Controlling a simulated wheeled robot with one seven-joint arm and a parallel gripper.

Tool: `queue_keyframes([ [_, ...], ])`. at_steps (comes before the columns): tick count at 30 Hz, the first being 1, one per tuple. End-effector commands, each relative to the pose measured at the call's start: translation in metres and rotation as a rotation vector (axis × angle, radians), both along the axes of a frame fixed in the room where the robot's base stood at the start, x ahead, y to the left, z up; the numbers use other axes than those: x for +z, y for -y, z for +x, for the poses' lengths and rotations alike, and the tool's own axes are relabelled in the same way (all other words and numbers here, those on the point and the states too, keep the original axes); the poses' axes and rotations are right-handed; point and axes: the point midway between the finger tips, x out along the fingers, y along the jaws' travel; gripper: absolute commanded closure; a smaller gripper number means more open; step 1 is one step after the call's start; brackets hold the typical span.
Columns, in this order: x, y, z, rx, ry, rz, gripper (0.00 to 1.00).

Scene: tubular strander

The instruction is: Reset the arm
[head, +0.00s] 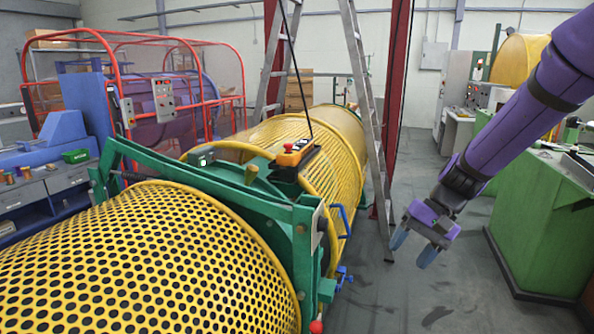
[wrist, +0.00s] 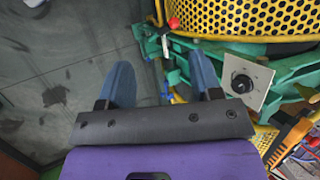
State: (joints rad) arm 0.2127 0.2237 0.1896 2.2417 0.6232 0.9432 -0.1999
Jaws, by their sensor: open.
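My gripper (head: 413,246) hangs at the end of my purple arm on the right side of the head view, over the grey floor. Its two blue fingers point down and stand apart with nothing between them. The wrist view also shows the open gripper (wrist: 163,85), with the floor, a green frame and yellow mesh beyond it. It is right of the strander's green frame (head: 305,245) and appears apart from it.
The strander's yellow perforated guard (head: 150,255) fills the lower left. A yellow-black control pendant (head: 293,153) rests on the machine. A ladder (head: 365,110) stands behind. A green cabinet (head: 535,225) is at right. Grey floor (head: 440,290) lies open between cabinet and machine.

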Motion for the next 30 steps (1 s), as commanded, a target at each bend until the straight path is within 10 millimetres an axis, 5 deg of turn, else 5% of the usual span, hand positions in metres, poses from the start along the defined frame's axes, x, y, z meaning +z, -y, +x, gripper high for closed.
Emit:
queue_keyframes([
  [15, 0.101, 0.025, -0.088, 0.107, 0.280, -0.279, 0.41],
  [30, 0.157, 0.058, -0.182, 0.137, 0.561, -0.505, 0.41],
])
